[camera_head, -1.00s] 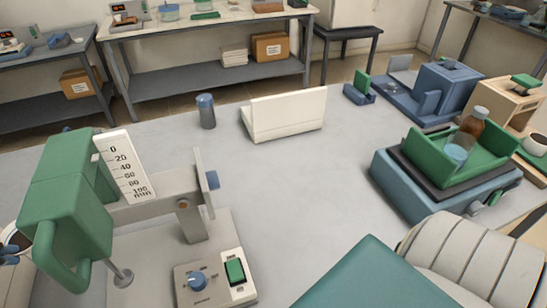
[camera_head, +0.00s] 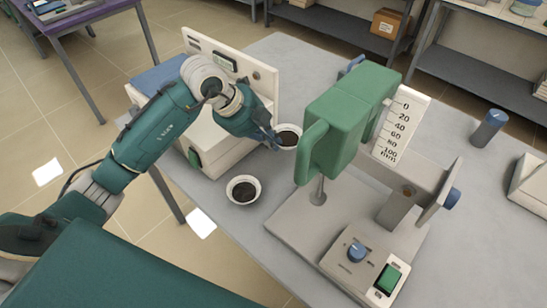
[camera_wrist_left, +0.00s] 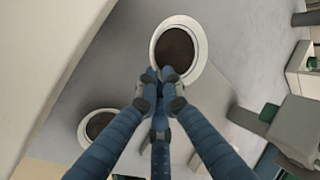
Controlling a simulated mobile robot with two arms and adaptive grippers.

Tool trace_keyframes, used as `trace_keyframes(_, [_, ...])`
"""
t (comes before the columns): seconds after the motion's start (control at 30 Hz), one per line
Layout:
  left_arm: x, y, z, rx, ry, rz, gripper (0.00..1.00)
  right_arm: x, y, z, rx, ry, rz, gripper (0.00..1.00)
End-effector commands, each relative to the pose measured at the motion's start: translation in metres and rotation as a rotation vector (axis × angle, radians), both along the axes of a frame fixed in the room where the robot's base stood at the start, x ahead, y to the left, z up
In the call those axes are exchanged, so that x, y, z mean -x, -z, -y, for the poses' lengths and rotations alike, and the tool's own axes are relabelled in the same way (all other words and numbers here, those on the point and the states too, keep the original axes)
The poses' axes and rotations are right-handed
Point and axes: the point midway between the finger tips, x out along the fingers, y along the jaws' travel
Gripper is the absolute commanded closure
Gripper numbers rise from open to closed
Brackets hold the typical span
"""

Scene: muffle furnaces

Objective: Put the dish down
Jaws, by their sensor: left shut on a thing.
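A white dish (camera_head: 288,138) with dark contents is at my left gripper (camera_head: 272,139), between a white-and-blue device and the green instrument. My left gripper's blue fingers are shut on its near rim, as the left wrist view shows, with the dish (camera_wrist_left: 180,47) upright. I cannot tell whether its base touches the table. A second white dish (camera_head: 243,189) with dark contents stands on the table, nearer the front edge. It also shows at lower left in the left wrist view (camera_wrist_left: 98,126). My right gripper is not in view.
The green instrument (camera_head: 345,125) with a millimetre scale stands close to the right of the held dish. The white boxy device (camera_head: 240,80) is behind and left. A grey-blue cylinder (camera_head: 489,128) stands farther right. Bare table (camera_head: 225,215) lies around the second dish.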

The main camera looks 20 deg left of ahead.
Motion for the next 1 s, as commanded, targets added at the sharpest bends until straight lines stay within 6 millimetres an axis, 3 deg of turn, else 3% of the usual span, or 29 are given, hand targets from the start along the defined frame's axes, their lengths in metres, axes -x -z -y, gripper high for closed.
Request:
trace_keyframes(0.1, [0.001, 0.021, 0.000, 0.000, 0.000, -0.002, 1.00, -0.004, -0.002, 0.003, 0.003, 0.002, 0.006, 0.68])
trace_keyframes(0.37, [0.000, 0.041, 0.000, 0.001, 0.000, -0.001, 1.00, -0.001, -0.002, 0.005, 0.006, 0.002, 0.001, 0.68])
trace_keyframes(0.57, [0.000, 0.071, 0.000, 0.000, 0.000, -0.002, 1.00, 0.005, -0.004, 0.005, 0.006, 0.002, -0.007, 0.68])
trace_keyframes(0.8, [-0.001, 0.074, 0.000, -0.001, 0.001, 0.003, 1.00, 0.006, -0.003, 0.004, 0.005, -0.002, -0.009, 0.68])
trace_keyframes(0.83, [0.000, 0.075, 0.000, -0.001, 0.001, 0.002, 0.89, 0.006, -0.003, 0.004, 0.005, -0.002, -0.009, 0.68])
trace_keyframes(0.9, [0.000, 0.075, 0.000, -0.001, 0.001, 0.002, 0.76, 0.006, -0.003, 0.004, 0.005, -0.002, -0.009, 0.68])
trace_keyframes(1.0, [0.000, 0.075, 0.000, 0.000, 0.000, 0.002, 0.76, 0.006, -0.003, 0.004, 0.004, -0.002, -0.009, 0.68])
